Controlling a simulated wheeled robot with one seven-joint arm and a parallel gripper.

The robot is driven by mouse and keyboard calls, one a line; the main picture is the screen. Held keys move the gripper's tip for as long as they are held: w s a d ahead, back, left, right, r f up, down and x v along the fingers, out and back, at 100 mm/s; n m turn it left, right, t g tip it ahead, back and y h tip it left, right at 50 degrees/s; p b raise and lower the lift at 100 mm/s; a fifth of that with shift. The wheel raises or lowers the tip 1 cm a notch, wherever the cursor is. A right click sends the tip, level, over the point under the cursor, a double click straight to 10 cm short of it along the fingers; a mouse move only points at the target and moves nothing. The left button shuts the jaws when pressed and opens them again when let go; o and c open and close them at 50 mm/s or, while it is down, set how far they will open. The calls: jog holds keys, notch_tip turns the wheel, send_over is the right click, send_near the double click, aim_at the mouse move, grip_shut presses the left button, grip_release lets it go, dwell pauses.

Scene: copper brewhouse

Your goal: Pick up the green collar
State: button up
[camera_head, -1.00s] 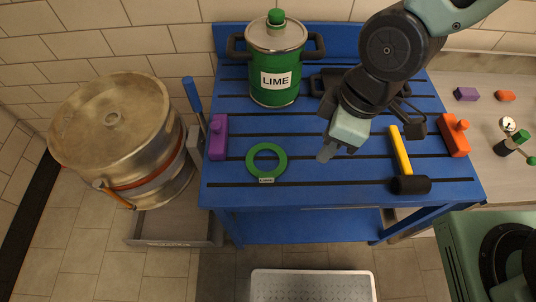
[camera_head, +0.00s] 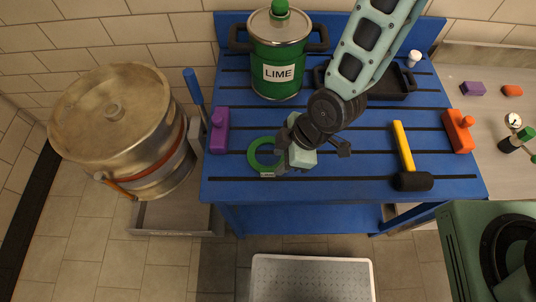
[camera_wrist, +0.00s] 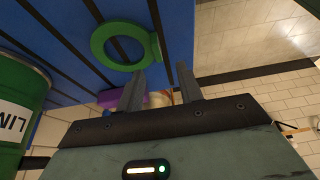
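The green collar (camera_head: 254,157) is a flat ring with a small label tab, lying on the blue slatted table (camera_head: 340,187). In the head view its right side is partly hidden by my gripper (camera_head: 282,165). In the wrist view the whole collar (camera_wrist: 121,44) shows beyond the fingertips, toward the upper left. My gripper is open; its two fingers (camera_wrist: 160,85) stand apart with nothing held between them. The fingertips are close to the collar's right side; whether they touch it I cannot tell.
A green LIME pot (camera_head: 277,87) stands behind the collar. A purple block (camera_head: 219,132) is to its left. A yellow-handled mallet (camera_head: 404,150), an orange block (camera_head: 457,132) and a black tray (camera_head: 388,84) are to the right. The front middle slats are clear.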

aim_at(270, 170)
jog(key=shift+w+p+x, duration=0.2)
jog(key=shift+p+x, duration=1.1)
jog(key=shift+x, duration=2.55)
jog(key=shift+d, duration=0.2)
grip_shut()
